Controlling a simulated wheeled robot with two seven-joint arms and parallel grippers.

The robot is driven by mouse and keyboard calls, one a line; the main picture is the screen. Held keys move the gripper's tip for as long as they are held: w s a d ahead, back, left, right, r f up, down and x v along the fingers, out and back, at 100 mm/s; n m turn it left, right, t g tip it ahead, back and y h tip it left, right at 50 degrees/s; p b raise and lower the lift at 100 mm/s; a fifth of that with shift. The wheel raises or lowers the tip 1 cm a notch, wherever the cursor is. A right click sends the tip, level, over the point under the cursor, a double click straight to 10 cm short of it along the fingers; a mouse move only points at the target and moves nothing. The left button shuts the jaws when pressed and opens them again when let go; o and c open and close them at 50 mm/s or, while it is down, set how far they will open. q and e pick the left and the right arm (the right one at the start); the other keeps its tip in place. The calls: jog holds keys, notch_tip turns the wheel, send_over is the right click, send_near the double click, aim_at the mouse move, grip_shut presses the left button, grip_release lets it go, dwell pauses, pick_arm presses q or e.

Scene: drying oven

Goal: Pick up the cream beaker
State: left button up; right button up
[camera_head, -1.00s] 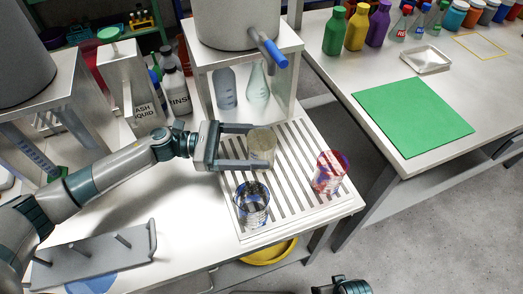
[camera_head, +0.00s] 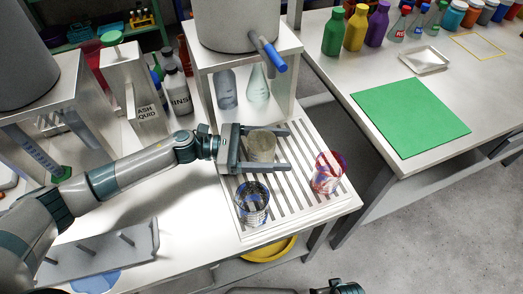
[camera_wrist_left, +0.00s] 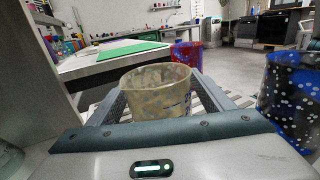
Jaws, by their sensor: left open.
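The cream beaker (camera_head: 262,146) stands upright on the slatted rack. My left gripper (camera_head: 287,149) is open, with one finger on each side of the beaker and the fingertips reaching past it. In the left wrist view the cream beaker (camera_wrist_left: 157,92) sits between the two open fingers, close to the palm. I cannot tell whether any finger touches it. A part of my right arm shows at the bottom edge of the head view, but its jaws cannot be made out.
A blue-black patterned beaker (camera_head: 252,204) stands on the slatted rack (camera_head: 290,205) just nearer than the gripper. A red-blue beaker (camera_head: 327,173) stands to the right. A metal stand (camera_head: 290,92) holding glassware is behind. A green mat (camera_head: 410,117) lies on the right table.

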dwell(0.3)
pick_arm(q)
jog(key=c, duration=1.2)
jog(key=shift+r, duration=0.1)
jog(key=shift+r, duration=0.4)
notch_tip(320, 180, up, 2)
jog(key=shift+r, duration=0.1)
jog(key=s+a+b, duration=0.2)
jog(key=s+a, duration=0.1)
jog(key=a, duration=0.5)
jog(key=s+a+b, duration=0.2)
jog(key=s+a, duration=0.2)
jog(key=a, duration=0.4)
jog(key=shift+a+r, duration=0.2)
jog(key=shift+a, duration=0.15)
pick_arm(e)
notch_tip(320, 180, up, 12)
jog(key=w, duration=0.1)
jog(key=shift+a+f, duration=0.25)
jog(key=shift+a, duration=0.05)
